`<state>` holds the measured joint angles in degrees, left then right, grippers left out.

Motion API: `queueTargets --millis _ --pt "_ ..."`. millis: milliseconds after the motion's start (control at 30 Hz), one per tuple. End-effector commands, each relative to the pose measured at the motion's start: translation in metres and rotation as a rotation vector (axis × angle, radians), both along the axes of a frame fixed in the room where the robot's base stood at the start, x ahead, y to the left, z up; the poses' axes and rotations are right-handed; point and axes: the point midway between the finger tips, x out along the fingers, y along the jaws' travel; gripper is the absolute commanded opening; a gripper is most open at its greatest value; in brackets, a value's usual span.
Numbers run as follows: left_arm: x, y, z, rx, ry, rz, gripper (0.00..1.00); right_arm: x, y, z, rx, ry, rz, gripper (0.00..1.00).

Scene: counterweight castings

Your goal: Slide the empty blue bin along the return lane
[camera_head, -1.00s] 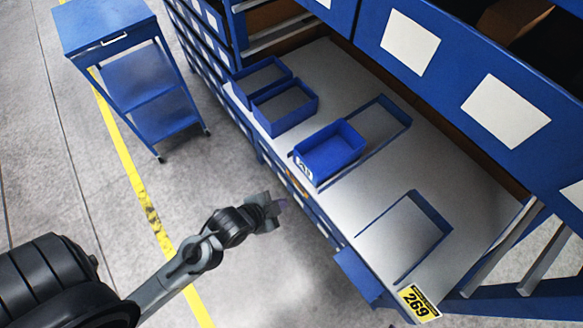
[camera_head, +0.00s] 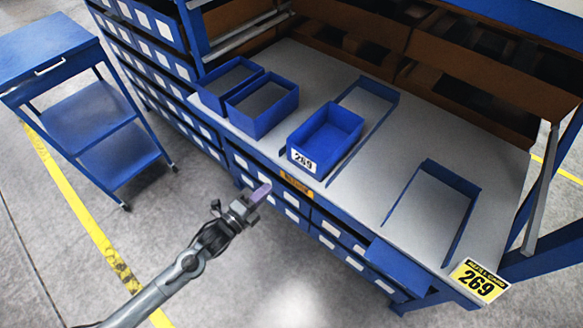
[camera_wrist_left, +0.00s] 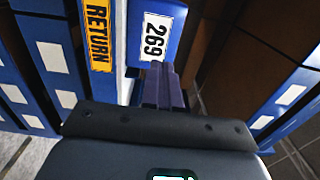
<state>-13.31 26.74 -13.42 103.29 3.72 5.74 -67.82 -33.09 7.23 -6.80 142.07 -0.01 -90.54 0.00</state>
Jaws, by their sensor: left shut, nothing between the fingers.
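The blue bin (camera_head: 335,128) with a white 269 label stands upright on the grey shelf top, at the front end of a lane with low blue rails (camera_head: 368,133). It looks empty. In the left wrist view the bin's front face (camera_wrist_left: 138,48) and its label show just beyond my fingertips. A yellow-orange RETURN label (camera_wrist_left: 97,30) is on the shelf edge beside it, and it also shows in the head view (camera_head: 296,187). My left gripper (camera_head: 260,191) is shut and empty, in front of the shelf edge and below left of the bin; it also shows in the left wrist view (camera_wrist_left: 163,88). I cannot tell whether it touches anything. My right gripper is out of view.
Two blue trays (camera_head: 262,104) stand left of the bin. A second railed lane (camera_head: 402,196) lies at right, near the yellow 269 sign (camera_head: 478,281). A blue cart (camera_head: 100,120) stands at left. Drawers line the shelf front; the floor before it is clear.

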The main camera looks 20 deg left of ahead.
Motion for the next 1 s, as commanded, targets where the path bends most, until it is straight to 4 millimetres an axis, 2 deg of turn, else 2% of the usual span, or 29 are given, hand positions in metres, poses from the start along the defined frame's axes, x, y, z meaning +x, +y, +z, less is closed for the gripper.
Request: queueTargets --millis 167,700,1000 --pt "0.019 -0.005 0.002 -0.002 -0.003 0.002 0.00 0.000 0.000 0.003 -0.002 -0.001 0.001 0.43" --pt "0.108 -0.032 0.002 -0.003 0.000 0.001 0.00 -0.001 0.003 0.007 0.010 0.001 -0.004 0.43" --pt "0.129 -0.039 0.001 -0.002 0.000 0.001 0.00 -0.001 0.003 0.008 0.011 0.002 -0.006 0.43"
